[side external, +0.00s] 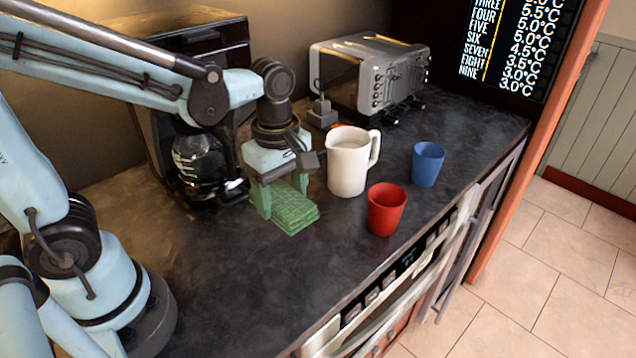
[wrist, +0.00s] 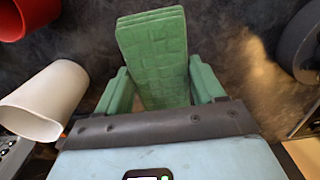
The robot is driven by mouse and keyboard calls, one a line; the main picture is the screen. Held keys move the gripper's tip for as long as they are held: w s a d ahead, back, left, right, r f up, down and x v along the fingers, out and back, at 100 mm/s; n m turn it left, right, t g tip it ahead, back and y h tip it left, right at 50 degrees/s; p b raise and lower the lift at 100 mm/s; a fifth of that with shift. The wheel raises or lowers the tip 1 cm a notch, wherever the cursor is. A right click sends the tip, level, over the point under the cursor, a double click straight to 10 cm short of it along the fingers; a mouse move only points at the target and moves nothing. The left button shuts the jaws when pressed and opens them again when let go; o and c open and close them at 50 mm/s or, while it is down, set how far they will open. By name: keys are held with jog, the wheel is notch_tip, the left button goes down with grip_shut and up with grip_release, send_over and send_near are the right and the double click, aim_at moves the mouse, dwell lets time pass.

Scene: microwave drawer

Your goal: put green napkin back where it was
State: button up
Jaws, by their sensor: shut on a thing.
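The green napkin (side external: 291,208) is a folded, layered stack with a quilted surface. My gripper (side external: 281,195) points down with its green fingers on either side of the napkin, shut on it. The wrist view shows the napkin (wrist: 155,50) between the two fingers of my gripper (wrist: 160,86), its far end reaching beyond them. The napkin is low over the dark counter, left of the white pitcher; I cannot tell whether it touches the counter. Its near end is hidden by the gripper.
The white pitcher (side external: 347,165) stands close on the right. A red cup (side external: 386,210) and a blue cup (side external: 428,164) stand farther right. A coffee machine with a glass pot (side external: 200,158) is behind left, a toaster oven (side external: 368,75) behind. The front left counter (side external: 235,270) is clear.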

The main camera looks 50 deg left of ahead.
aim_at(275, 186)
jog(key=w+a+f, duration=0.1)
jog(key=a, duration=0.1)
jog(key=w+a+f, duration=0.1)
jog(key=a+f, duration=0.1)
jog(key=w+a+f, duration=0.1)
jog(key=a, duration=0.1)
jog(key=shift+w+a+f, duration=0.1)
jog(key=shift+a+f, duration=0.15)
jog(key=shift+a, duration=0.1)
jog(key=shift+f, duration=2)
jog(key=shift+f, duration=0.15)
jog(key=o, duration=1.2)
